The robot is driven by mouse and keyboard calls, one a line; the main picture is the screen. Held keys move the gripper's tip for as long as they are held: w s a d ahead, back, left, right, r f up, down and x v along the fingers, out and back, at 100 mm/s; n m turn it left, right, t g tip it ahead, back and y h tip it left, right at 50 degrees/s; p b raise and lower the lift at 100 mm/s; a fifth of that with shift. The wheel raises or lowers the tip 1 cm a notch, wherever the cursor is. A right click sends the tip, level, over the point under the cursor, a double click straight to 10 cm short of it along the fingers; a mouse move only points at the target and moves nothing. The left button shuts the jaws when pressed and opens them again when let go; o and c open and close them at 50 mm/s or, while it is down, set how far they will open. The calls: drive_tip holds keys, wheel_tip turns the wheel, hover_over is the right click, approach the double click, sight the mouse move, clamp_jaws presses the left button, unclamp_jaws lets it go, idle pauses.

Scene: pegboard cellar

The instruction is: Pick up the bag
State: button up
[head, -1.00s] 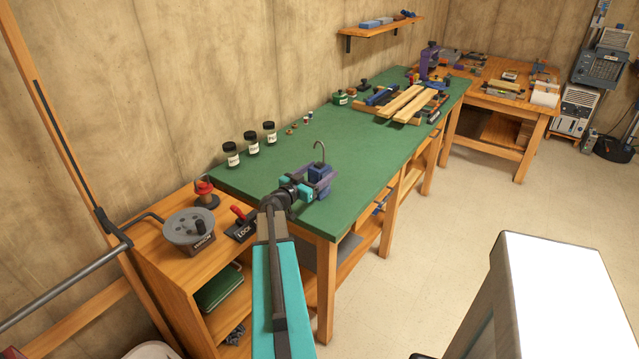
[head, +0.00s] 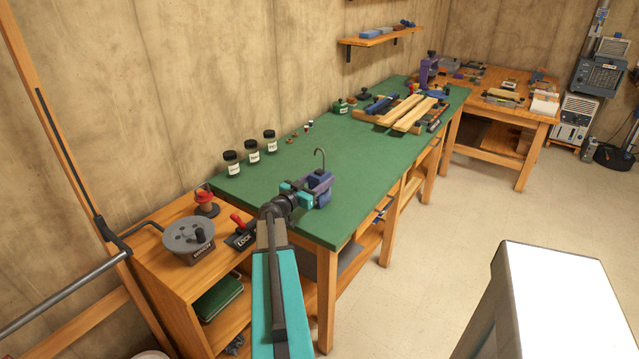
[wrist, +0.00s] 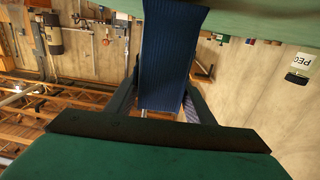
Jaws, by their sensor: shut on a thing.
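A dark blue ribbed piece, which I take to be the bag (wrist: 170,55), sits between the two dark fingers of my gripper (wrist: 168,100) in the wrist view. The fingers are shut on it. In the head view my gripper (head: 317,189) is over the near end of the green-topped bench (head: 265,207), with blue showing between its fingers. A thin grey hook-shaped piece (head: 319,152) rises just behind it. The bag's full shape and underside are hidden, and I cannot tell whether it touches the bench.
Several dark jars (head: 270,141) stand along the wall side of the bench. Wooden boards (head: 413,113) lie at its far end. A low cabinet with a grey crank wheel (head: 188,234) stands at left. A white-topped block (head: 555,290) is at lower right; the floor between is clear.

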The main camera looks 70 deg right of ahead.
sight(317, 173)
drive_tip(key=shift+r+b, duration=0.3)
drive_tip(key=shift+r, duration=0.3)
drive_tip(key=shift+r+b, duration=0.4)
drive_tip(key=shift+r, duration=0.5)
drive_tip(key=s+a+r, duration=0.1)
drive_tip(key=s+a, duration=0.5)
drive_tip(key=a, duration=0.3)
drive_tip(key=shift+a+b, duration=0.2)
drive_tip(key=shift+b, duration=0.25)
drive_tip(key=p, duration=0.3)
drive_tip(key=shift+s+a+r, duration=0.2)
drive_tip(key=shift+a, duration=0.1)
drive_tip(key=shift+s+a+p, duration=0.55)
drive_tip(key=shift+a+p, duration=0.35)
drive_tip(key=shift+p, duration=1.75)
drive_tip(key=shift+s+a+p, duration=0.5)
drive_tip(key=shift+a+p, duration=0.35)
drive_tip(key=shift+p, duration=1.8)
